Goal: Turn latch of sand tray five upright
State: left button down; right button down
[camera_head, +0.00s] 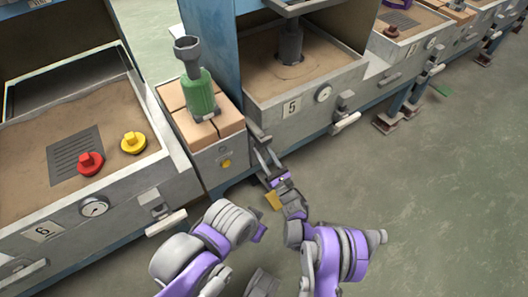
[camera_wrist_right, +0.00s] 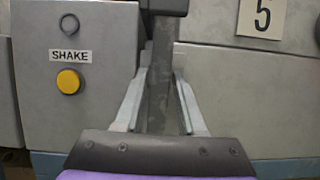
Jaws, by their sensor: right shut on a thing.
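Sand tray five (camera_head: 262,97) is a grey sand-filled box marked "5", and the "5" plate also shows in the right wrist view (camera_wrist_right: 262,17). In the head view the latch (camera_head: 264,150) slants down to my right gripper (camera_head: 279,180). The right gripper is shut on the latch; its dark edge hides the bar's lower end in the wrist view. My left gripper (camera_head: 259,232) is low and left of it, its fingers unclear.
A grey box with a yellow SHAKE button (camera_wrist_right: 68,80) is left of the latch. A green cylinder tool (camera_head: 200,95) stands on it. Tray six (camera_head: 95,210) holds a red knob (camera_head: 90,162) and a yellow knob (camera_head: 133,142).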

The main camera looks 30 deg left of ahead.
jog(key=shift+n, duration=0.3)
jog(key=c, duration=0.6)
grip_release()
jog(key=shift+c, duration=0.2)
jog(key=p+v, duration=0.1)
jog(key=v, duration=1)
jog(key=shift+w+r, duration=0.1)
